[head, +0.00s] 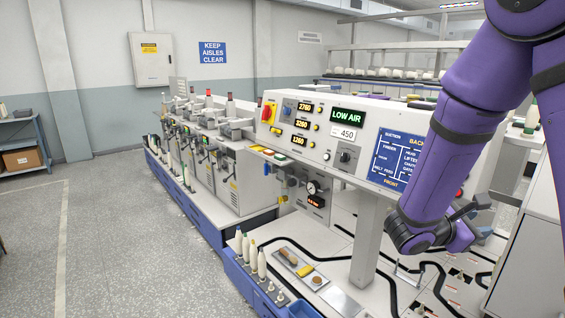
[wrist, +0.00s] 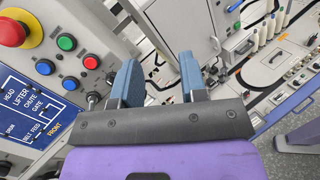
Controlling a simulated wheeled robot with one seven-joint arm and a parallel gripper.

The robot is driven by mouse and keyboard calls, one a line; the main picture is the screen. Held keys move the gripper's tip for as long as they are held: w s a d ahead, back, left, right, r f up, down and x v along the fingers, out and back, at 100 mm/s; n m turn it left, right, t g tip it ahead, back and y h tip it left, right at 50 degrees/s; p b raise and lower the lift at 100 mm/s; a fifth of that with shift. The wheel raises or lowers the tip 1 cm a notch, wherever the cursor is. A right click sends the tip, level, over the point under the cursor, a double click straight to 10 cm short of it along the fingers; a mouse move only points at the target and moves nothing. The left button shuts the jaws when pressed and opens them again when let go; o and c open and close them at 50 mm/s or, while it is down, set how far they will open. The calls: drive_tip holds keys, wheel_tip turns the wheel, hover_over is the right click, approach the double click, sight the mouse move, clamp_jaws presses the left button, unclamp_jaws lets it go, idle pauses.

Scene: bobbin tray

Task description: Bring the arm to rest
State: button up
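My arm is purple and hangs down at the right of the head view, in front of the control panel (head: 376,118). My gripper (wrist: 160,72) shows in the wrist view, with two blue fingers apart and nothing between them. In the head view the arm hides most of my gripper, so its fingers are not clear there. In the wrist view the panel's buttons and a red emergency stop (wrist: 12,32) lie left of the fingers. The fingers overlap the machine in the picture; I cannot tell how near it they are.
Several cream bobbins (head: 261,263) stand along the blue front edge of the machine. Beside them is a grey tray (head: 304,271) with small items. A grey post (head: 367,245) rises below the panel. The speckled floor (head: 130,240) at the left is clear.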

drive_tip(key=s+a+r+m+g+y, duration=0.1)
drive_tip(key=s+r+m+g+y, duration=0.4)
drive_tip(key=s+m+y, duration=0.6)
drive_tip(key=s+a+r+m+t+y, duration=0.5)
drive_tip(key=s+a+r+t, duration=0.2)
drive_tip(key=s+a+r, duration=0.1)
drive_tip(key=s+a, duration=0.1)
drive_tip(key=a, duration=0.1)
drive_tip(key=shift+a+r+m, duration=0.3)
drive_tip(key=shift+r, duration=0.1)
